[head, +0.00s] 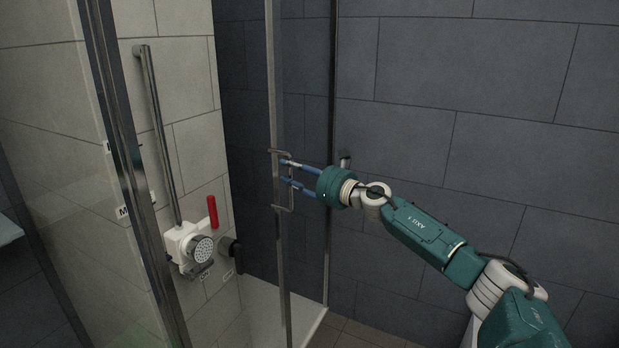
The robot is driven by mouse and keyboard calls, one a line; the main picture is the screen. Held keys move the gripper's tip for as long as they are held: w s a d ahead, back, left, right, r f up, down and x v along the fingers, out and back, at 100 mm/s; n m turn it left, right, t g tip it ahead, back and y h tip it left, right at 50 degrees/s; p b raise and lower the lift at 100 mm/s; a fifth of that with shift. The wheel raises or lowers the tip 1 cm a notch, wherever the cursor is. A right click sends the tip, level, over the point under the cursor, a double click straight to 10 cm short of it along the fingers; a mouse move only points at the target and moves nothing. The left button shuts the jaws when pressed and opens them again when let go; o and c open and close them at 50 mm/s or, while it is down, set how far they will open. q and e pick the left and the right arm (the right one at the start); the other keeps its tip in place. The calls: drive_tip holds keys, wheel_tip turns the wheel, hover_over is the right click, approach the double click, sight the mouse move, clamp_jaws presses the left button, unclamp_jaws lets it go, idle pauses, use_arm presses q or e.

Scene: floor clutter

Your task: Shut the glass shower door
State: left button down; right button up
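The glass shower door (308,90) stands open in the head view, with a wide gap between its metal edge (275,110) and the metal post (125,150) on the left. A bent metal bar handle (281,209) is fixed near that edge. My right gripper (284,173) is at the handle, its two blue fingers apart, one above the other. The fingers overlap the handle bar in the picture; I cannot tell whether they touch it. My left gripper is not in view.
The white shower tray (262,318) is below. A dark tiled wall (500,110) stands behind my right arm.

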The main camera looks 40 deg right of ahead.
drive_tip(key=s+d, duration=0.1)
drive_tip(key=s, duration=1)
drive_tip(key=shift+s+d, duration=0.15)
drive_tip(key=shift+d, duration=0.05)
drive_tip(key=shift+d, duration=0.1)
idle(0.5)
